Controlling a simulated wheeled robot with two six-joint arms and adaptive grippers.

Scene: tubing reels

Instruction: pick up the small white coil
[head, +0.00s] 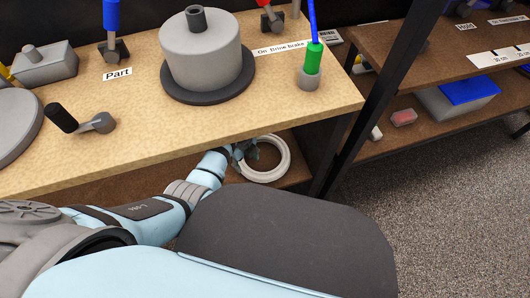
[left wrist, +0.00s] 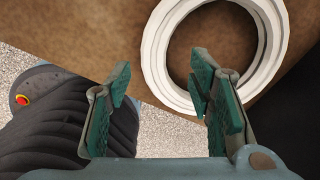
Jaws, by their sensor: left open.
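The small white coil (head: 286,158) lies flat on the brown lower shelf under the bench, near the shelf's front edge. In the left wrist view the coil (left wrist: 273,45) is a pale ring at the upper right. My left gripper (head: 243,153) is at the coil's left side. In the left wrist view the left gripper (left wrist: 163,82) is open and empty. Its right finger overlaps the near part of the ring, and its left finger is outside the ring to the left. I cannot tell whether the finger touches the coil. My right gripper is not in view.
The wooden bench top (head: 140,125) is above the lower shelf (left wrist: 80,40). It bears a large grey reel (head: 205,55), a crank handle (head: 85,120) and a green-and-blue tool in a holder (head: 311,65). A dark post (head: 385,95) stands at right.

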